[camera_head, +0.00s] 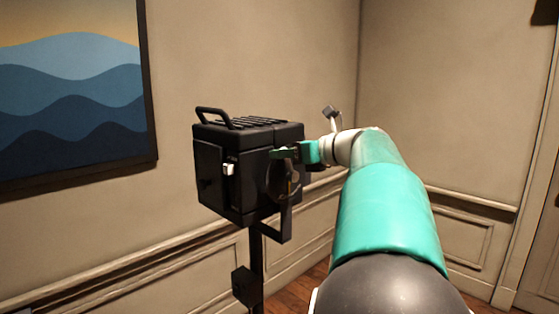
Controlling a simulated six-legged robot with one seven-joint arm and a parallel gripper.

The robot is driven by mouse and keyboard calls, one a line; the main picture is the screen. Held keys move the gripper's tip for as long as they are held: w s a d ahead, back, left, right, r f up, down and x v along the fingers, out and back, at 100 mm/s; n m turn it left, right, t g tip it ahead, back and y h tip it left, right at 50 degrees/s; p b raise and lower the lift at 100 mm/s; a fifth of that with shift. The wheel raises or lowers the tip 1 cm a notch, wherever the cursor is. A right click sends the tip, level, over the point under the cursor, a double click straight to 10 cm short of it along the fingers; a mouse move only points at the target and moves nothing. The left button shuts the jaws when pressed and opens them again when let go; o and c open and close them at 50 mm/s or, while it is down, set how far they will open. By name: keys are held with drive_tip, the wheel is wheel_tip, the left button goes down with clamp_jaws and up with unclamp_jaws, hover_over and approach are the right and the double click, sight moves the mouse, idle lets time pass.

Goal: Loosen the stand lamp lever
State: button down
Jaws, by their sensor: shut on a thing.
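The stand lamp (222,175) is a black box with a top handle and vents, held in a bracket on a thin dark stand (257,268). My gripper (277,154) reaches in from the right, and its green fingers are at the lamp's right side. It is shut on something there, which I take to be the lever. The lever itself is too small and dark to make out behind the fingers. A round dark part (275,180) on the lamp's side shows just below the gripper. My teal and white arm covers the space to the right of the lamp.
A framed picture of blue waves (70,90) hangs on the beige wall at the left. A panelled wall (450,110) stands behind at the right, with a door frame (540,200) at the far right. Wooden floor (310,288) shows below the lamp.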

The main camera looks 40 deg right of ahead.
sight(277, 148)
drive_tip(key=d+m, duration=0.1)
drive_tip(key=d+m+y, duration=0.1)
drive_tip(key=m, duration=0.1)
drive_tip(key=d+m, duration=0.1)
drive_tip(key=shift+d+r+t, duration=0.1)
drive_tip(key=shift+r+t, duration=0.15)
drive_tip(key=shift+t, duration=0.05)
drive_tip(key=shift+m, duration=0.3)
drive_tip(key=c, duration=1.3)
unclamp_jaws()
drive_tip(key=shift+r, duration=0.1)
drive_tip(key=v, duration=1.3)
drive_tip(key=shift+s+d, duration=0.2)
drive_tip(key=shift+s, duration=0.15)
